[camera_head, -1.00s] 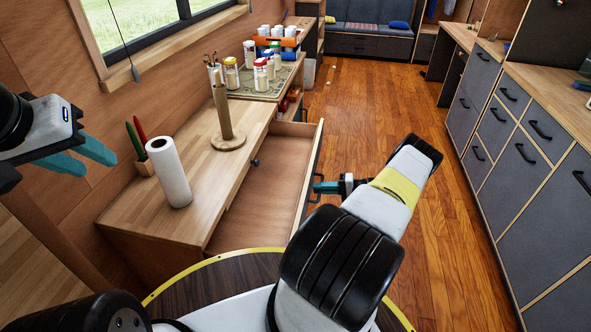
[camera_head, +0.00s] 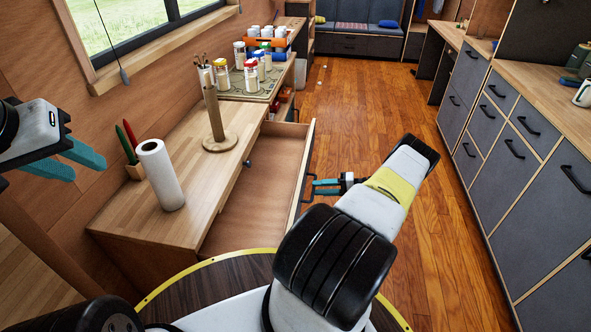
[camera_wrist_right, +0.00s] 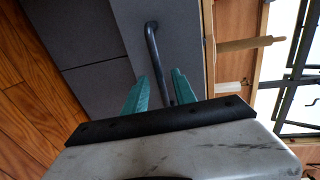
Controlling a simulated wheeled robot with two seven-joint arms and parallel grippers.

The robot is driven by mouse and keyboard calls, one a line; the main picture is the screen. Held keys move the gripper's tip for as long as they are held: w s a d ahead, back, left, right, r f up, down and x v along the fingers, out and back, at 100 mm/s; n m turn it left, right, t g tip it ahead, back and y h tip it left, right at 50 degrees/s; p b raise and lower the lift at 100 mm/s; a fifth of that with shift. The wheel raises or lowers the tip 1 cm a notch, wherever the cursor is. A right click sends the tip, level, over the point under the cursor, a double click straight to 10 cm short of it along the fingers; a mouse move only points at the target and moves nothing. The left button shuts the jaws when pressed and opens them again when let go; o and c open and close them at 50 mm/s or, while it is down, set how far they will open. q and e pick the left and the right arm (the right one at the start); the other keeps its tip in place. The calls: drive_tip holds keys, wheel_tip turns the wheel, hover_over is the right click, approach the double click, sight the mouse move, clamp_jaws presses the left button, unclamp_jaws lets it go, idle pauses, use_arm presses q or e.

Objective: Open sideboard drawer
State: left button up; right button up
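The wooden sideboard (camera_head: 185,140) stands along the left wall. Its drawer (camera_head: 262,185) is pulled well out, and the inside is empty where I can see it. My right gripper (camera_head: 318,187) is at the outer face of the drawer front, by the dark bar handle (camera_head: 306,188). In the right wrist view its two teal fingers (camera_wrist_right: 159,88) are apart, with the handle (camera_wrist_right: 153,50) running between them. My left gripper (camera_head: 68,160) is open and empty, raised at the far left, away from the drawer.
On the sideboard top stand a paper roll (camera_head: 161,175), a wooden holder (camera_head: 216,125) and several jars on a mat (camera_head: 232,95). Grey cabinets (camera_head: 490,150) line the right side. The wooden floor (camera_head: 370,95) between is clear. A round dark surface with a yellow rim (camera_head: 195,305) is in front.

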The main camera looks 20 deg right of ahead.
drive_tip(key=v, duration=0.5)
drive_tip(key=shift+r, duration=0.1)
idle(0.3)
